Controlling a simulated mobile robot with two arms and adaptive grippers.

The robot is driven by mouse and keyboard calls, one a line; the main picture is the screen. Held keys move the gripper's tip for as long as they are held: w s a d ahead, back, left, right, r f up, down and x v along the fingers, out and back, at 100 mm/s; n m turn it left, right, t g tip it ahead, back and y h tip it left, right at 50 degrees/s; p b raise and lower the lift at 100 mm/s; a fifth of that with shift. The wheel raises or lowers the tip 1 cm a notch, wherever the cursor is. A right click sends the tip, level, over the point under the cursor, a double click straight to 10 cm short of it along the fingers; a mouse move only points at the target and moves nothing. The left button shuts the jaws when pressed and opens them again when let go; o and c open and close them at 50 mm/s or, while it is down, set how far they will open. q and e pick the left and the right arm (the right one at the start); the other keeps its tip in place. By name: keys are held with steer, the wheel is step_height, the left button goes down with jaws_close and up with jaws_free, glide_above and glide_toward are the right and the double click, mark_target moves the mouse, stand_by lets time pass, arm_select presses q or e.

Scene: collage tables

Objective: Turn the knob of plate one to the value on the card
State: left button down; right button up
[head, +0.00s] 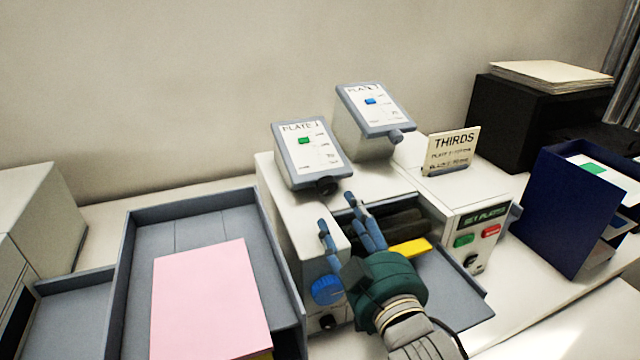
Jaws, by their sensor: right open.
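The plate one panel (310,155) is a tilted grey-framed display with a green marker, on top of the left part of the machine. Its label is blurred but seems to read PLATE 1. Its small dark knob (325,187) is at the lower edge. The card (453,151) stands upright on the machine's right part. It reads THIRDS on top; the smaller lines are too blurred to read surely. My right gripper (341,212), green with blue fingers, is open and empty, just below and in front of the knob, apparently not touching it. My left gripper is not in view.
A second panel (374,109) with a blue marker and its own knob (397,137) stands behind to the right. A blue dial (327,290) is on the machine's front. A grey tray (122,290) holds pink paper (210,300). A navy holder (560,215) stands right.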

mark_target(329, 190)
steer(key=w, duration=0.1)
steer(key=w+p, duration=0.1)
steer(key=w+a+r+p, duration=0.1)
steer(key=shift+w+a, duration=0.1)
steer(key=shift+w, duration=0.25)
steer(key=x, duration=0.3)
steer(key=p+x, duration=0.1)
steer(key=shift+w+f, duration=0.3)
steer(key=shift+f, duration=0.1)
steer(key=shift+w, duration=0.15)
steer(key=shift+r, duration=0.1)
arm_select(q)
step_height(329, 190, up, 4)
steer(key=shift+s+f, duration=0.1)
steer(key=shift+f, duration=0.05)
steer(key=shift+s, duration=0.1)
arm_select(e)
steer(key=c, duration=1.1)
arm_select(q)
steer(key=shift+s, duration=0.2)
arm_select(e)
steer(key=shift+f, duration=0.2)
